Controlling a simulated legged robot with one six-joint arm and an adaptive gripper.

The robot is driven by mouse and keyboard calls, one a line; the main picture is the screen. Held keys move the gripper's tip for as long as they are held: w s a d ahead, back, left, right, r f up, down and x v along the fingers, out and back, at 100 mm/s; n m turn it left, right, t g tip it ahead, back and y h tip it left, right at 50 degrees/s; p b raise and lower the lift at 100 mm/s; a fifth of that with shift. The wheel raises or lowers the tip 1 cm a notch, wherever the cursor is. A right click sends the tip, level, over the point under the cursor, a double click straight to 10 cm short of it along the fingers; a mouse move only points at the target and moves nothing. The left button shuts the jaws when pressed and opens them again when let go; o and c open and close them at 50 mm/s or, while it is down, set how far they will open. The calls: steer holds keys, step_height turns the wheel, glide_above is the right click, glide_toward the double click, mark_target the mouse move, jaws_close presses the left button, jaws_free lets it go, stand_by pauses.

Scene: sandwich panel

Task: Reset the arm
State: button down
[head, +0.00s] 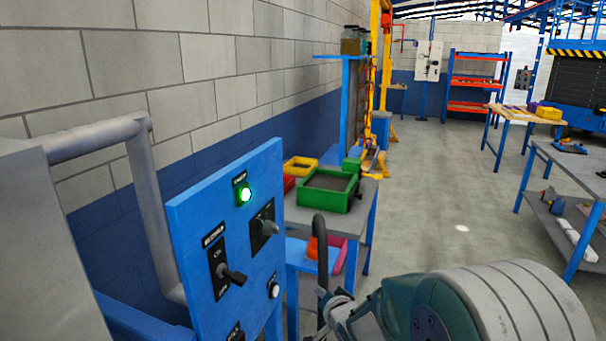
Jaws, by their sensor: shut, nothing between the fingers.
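My gripper (323,297) is at the bottom centre of the head view, at the end of my arm. It is shut and empty, in front of and to the right of the blue control panel (190,233), apart from it in the picture. The panel carries a lit green light (245,194) at the top and a black switch with a lever (228,272) on the left. A dark rotary knob (265,228) is on the right, with a pale round button (273,290) below it. Another dark control (236,333) is cut off at the bottom edge.
A grey table (366,190) with a green bin (327,191) and a yellow bin (300,166) stands behind the panel. A grey pipe (95,138) and block wall are on the left. Workbenches (560,157) stand at right. The floor between is clear.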

steer(key=s+d+r+n+g+h, duration=0.1)
steer(key=s+d+r+h, duration=0.2)
steer(key=s+d+r, duration=0.25)
steer(key=s+d+r+n+g, duration=0.1)
steer(key=s+d+r+g, duration=0.1)
steer(key=s, duration=0.6)
steer(key=s+d+r+n+g+h, duration=0.1)
steer(key=s+d+n+g, duration=0.1)
steer(key=s, duration=0.7)
steer(key=s+d+r+n+g, duration=0.1)
steer(key=s+d+r+g, duration=0.1)
steer(key=s, duration=0.7)
steer(key=shift+r+n+g+h, duration=0.3)
steer(key=shift+r, duration=0.05)
